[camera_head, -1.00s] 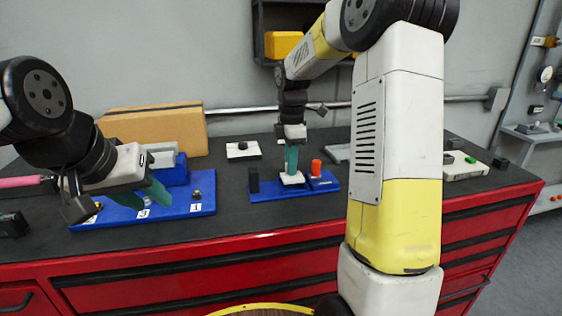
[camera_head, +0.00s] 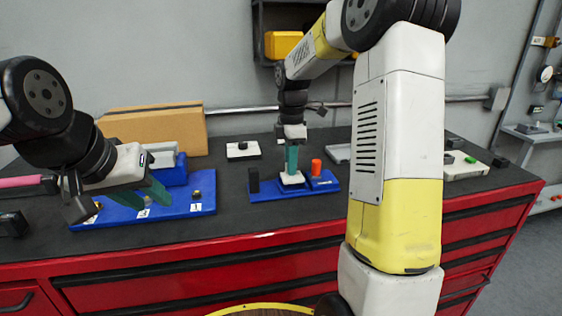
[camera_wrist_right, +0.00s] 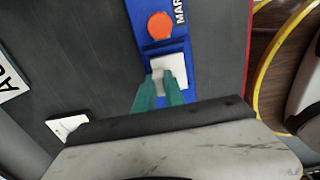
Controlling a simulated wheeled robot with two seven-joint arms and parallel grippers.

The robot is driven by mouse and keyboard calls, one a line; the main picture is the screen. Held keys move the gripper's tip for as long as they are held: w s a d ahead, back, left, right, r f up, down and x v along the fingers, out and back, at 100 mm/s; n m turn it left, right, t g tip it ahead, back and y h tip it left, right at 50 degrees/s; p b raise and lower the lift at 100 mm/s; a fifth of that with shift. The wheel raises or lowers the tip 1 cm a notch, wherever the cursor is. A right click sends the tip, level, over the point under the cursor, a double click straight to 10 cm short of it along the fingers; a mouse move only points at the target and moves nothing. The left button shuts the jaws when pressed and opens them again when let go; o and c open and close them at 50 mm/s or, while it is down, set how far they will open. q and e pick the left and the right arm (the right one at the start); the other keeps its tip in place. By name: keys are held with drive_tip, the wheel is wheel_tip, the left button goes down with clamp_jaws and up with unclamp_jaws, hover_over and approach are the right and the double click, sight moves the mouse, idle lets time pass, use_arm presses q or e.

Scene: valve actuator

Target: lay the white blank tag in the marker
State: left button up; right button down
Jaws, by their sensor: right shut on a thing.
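The marker is a blue base (camera_head: 263,195) with an orange-red knob (camera_head: 316,168) at its right and a black post (camera_head: 253,180) at its left. The white blank tag (camera_head: 291,178) is at the middle of the marker, under my right gripper (camera_head: 291,166). In the right wrist view the white tag (camera_wrist_right: 173,69) lies over the blue marker (camera_wrist_right: 183,95), beside the orange knob (camera_wrist_right: 160,26). The teal fingers of my right gripper (camera_wrist_right: 160,86) are shut on it. Whether it rests fully on the marker I cannot tell. My left gripper (camera_head: 150,197), teal-fingered, is over the left blue board.
The left blue board (camera_head: 180,211) carries number labels and small fittings. A cardboard box (camera_head: 155,124) stands behind it. A white plate with a black knob (camera_head: 243,149) lies at the back. A pale box with a green button (camera_head: 464,165) is at the right.

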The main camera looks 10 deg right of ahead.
drive_tip(key=shift+f, duration=1.1)
drive_tip(key=c, duration=1.3)
unclamp_jaws()
drive_tip(key=shift+c, duration=0.2)
wheel_tip(320, 180, up, 8)
drive_tip(key=shift+f, duration=0.25)
drive_tip(key=shift+r, duration=0.15)
